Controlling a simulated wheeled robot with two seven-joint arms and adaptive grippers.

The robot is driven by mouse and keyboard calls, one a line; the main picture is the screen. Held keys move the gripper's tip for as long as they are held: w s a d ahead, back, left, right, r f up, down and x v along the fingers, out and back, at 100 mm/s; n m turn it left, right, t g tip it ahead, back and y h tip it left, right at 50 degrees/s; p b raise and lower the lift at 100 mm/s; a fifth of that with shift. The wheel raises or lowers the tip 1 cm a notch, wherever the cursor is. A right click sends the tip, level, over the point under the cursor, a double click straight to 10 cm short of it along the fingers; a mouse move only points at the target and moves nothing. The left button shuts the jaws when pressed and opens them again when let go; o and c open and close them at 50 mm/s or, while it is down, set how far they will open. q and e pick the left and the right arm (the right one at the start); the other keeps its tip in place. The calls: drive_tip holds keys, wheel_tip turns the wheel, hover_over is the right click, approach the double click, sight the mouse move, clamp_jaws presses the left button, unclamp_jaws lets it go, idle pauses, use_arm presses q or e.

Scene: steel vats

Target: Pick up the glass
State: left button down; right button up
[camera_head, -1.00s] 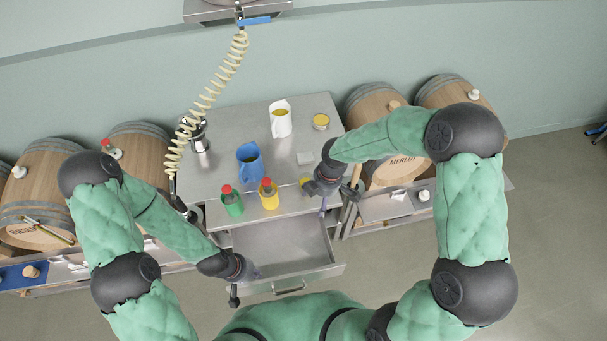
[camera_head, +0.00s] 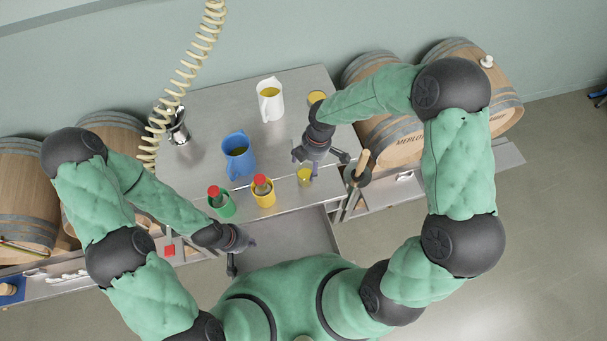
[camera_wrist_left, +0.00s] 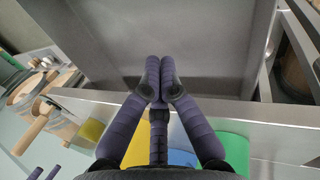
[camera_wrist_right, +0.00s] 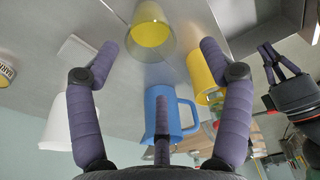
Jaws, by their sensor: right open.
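The glass (camera_head: 304,177), clear with yellow contents, stands near the table's front right edge. In the right wrist view the glass (camera_wrist_right: 151,30) shows between and just beyond my right fingertips. My right gripper (camera_head: 310,163) is open and close behind the glass in the head view; I see no grip on it. My left gripper (camera_head: 240,250) is low at the left, by the open drawer and away from the glass. In the left wrist view its fingertips (camera_wrist_left: 160,65) are together with nothing between them.
A blue jug (camera_head: 239,156), a white jug (camera_head: 270,101), a yellow cup (camera_head: 264,194) and a green cup (camera_head: 221,205) with red-topped bottles stand on the table. An open steel drawer (camera_head: 290,236) juts out below. Barrels (camera_head: 400,140) flank the table.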

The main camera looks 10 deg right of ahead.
drive_tip(key=f, duration=0.2)
drive_tip(key=b, duration=0.1)
hover_over(306, 171)
drive_tip(key=s, duration=0.3)
drive_tip(key=f, duration=0.4)
drive_tip(key=shift+w+a+f, duration=0.1)
drive_tip(key=shift+a+f, duration=0.05)
drive_tip(key=shift+a, duration=0.2)
drive_tip(key=shift+w+a+f, duration=0.15)
drive_tip(key=shift+f, duration=1.3)
drive_tip(key=shift+w+a+f, duration=0.1)
drive_tip(key=shift+f, duration=1.3)
drive_tip(key=c, duration=1.4)
